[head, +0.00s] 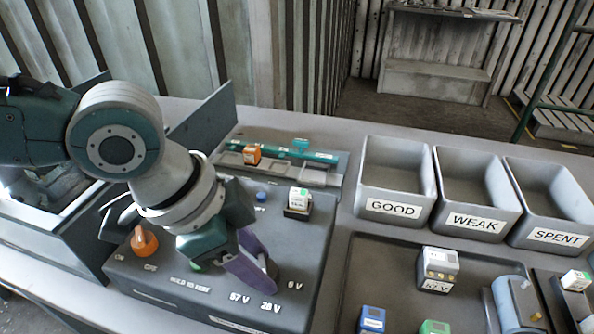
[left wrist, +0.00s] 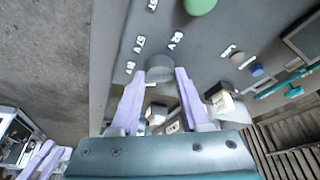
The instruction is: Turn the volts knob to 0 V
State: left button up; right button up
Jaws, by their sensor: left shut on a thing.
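My left gripper (head: 262,272) reaches down onto the grey test panel (head: 305,255), its purple fingers at the volts labels. In the left wrist view the left gripper (left wrist: 160,88) is shut on the grey round volts knob (left wrist: 159,66), one finger on each side. The fingers and wrist hide the knob in the head view. The labels 57 V (head: 239,298), 28 V (head: 270,307) and 0 V (head: 295,286) lie around it. Which label the knob points to cannot be told. My right gripper (left wrist: 42,160) shows small in the left wrist view, its two fingers apart.
An orange knob (head: 144,241) stands left of my left gripper, and a green button (left wrist: 200,5) lies near it. A blue button (head: 261,196) and a cell in a socket (head: 298,201) are behind. GOOD (head: 391,221), WEAK (head: 471,233) and SPENT (head: 552,246) bins stand right.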

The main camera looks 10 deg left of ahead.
pick_arm(q)
grip_shut()
jog(key=shift+s+r+n+p, duration=0.1)
jog(key=shift+r+n+p, duration=0.1)
jog(key=shift+n+p, duration=0.35)
jog(key=n+p, duration=0.1)
jog(key=p, duration=0.1)
jog(key=n+t+y+p, duration=0.1)
jog(key=n+p, duration=0.3)
jog(key=p, duration=0.1)
jog(key=shift+s+d+t+y, duration=0.15)
jog(key=shift+d+t+y, duration=0.15)
jog(key=shift+t, duration=0.1)
jog(key=n+p, duration=0.1)
jog(key=n, duration=0.2)
jog(key=shift+y, duration=0.4)
jog(key=shift+f+n+t+y+p, duration=0.15)
jog(key=shift+n+y+p, duration=0.2)
jog(key=shift+n, duration=0.35)
jog(key=shift+n+t+y+p, duration=0.15)
jog(key=shift+n+y+p, duration=0.15)
jog(key=shift+n, duration=0.35)
jog(key=o, duration=0.8)
grip_release()
jog(key=shift+o, duration=0.2)
